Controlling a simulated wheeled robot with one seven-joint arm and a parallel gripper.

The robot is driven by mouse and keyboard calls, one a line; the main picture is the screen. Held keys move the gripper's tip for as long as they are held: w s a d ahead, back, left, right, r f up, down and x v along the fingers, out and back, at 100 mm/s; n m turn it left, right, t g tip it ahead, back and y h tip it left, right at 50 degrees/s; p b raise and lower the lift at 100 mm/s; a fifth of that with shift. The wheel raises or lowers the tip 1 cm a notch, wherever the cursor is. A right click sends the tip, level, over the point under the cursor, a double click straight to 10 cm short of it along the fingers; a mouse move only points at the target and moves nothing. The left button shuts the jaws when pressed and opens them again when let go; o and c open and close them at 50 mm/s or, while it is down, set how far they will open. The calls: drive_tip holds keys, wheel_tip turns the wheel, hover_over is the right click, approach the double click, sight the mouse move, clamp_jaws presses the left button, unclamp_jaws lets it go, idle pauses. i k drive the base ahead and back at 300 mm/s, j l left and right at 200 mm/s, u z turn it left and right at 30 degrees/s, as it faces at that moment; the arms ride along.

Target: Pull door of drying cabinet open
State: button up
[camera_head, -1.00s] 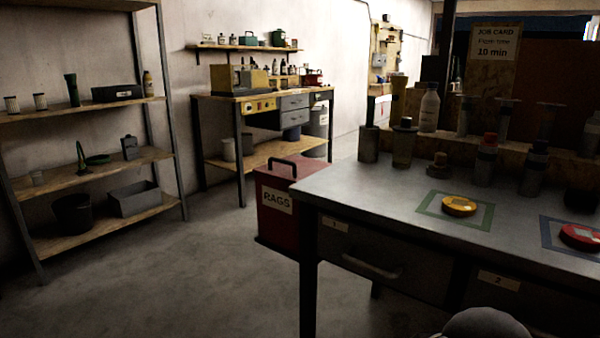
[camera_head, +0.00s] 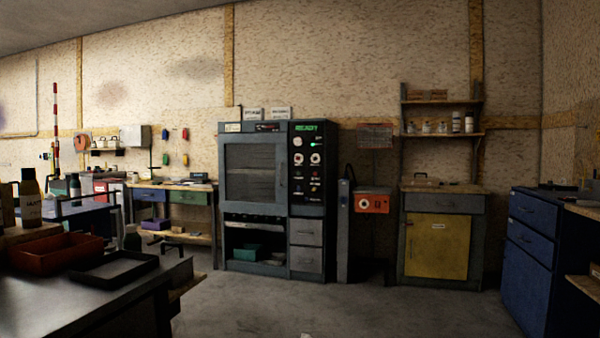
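The drying cabinet (camera_head: 232,205) stands against the back wall, a little left of centre in the head view. It is a grey-blue unit with a black control panel (camera_head: 308,200) on its right side, where green lettering appears to read "READY". Its door (camera_head: 253,173) has a dark glazed window and looks shut. A vertical handle (camera_head: 282,178) seems to run along the door's right edge. Below the door is an open bay with a green box (camera_head: 245,251) in it. My gripper is not in view. The cabinet is several steps away across the floor.
Bare floor (camera_head: 330,309) lies open before the cabinet. A dark workbench (camera_head: 95,300) with a red-brown tray (camera_head: 52,254) fills the lower left. A blue drawer cabinet (camera_head: 530,256) stands at right. A yellow-doored cupboard (camera_head: 437,247) stands right of the drying cabinet.

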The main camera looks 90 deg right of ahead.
sight(279, 208)
drive_tip(key=z, duration=2.85)
drive_tip(key=i+l+z, duration=0.4)
drive_tip(key=i, duration=0.3)
drive_tip(key=i+z, duration=0.35)
drive_tip(key=i, duration=0.35)
drive_tip(key=i+u, duration=0.3)
drive_tip(key=i, duration=0.3)
drive_tip(key=i+u, duration=0.3)
drive_tip(key=i, duration=0.25)
drive_tip(key=i+l+u, duration=0.25)
drive_tip(key=i, duration=0.3)
drive_tip(key=i+j, duration=0.1)
drive_tip(key=i, duration=0.5)
drive_tip(key=i+j, duration=0.15)
drive_tip(key=i, duration=0.4)
